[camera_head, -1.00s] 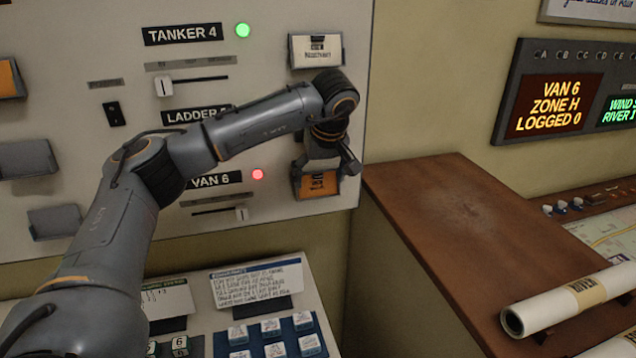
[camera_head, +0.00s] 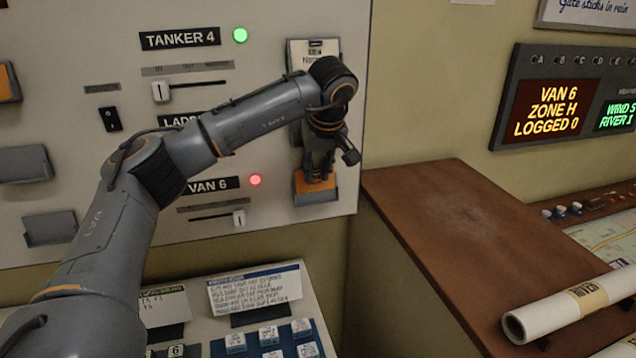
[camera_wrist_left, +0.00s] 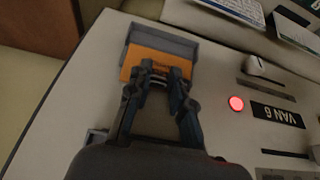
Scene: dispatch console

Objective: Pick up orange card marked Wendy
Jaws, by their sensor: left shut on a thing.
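The orange card (camera_head: 317,183) stands in a grey holder (camera_head: 317,198) low on the right side of the wall panel, beside the VAN 6 row. My left gripper (camera_head: 318,176) reaches down to it and is shut on the card's upper edge. In the left wrist view, the gripper's fingertips (camera_wrist_left: 160,74) meet at the orange card (camera_wrist_left: 150,62), which sits against its grey holder (camera_wrist_left: 165,38). The fingers cover part of the card, and its writing is too small to read for certain. My right gripper is not in view.
A white card (camera_head: 298,52) sits in a holder above, partly behind my arm. The VAN 6 slider (camera_head: 239,217) and red lamp (camera_head: 255,180) are left of the orange card. A brown cabinet top (camera_head: 455,225) with a rolled paper (camera_head: 565,312) stands to the right.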

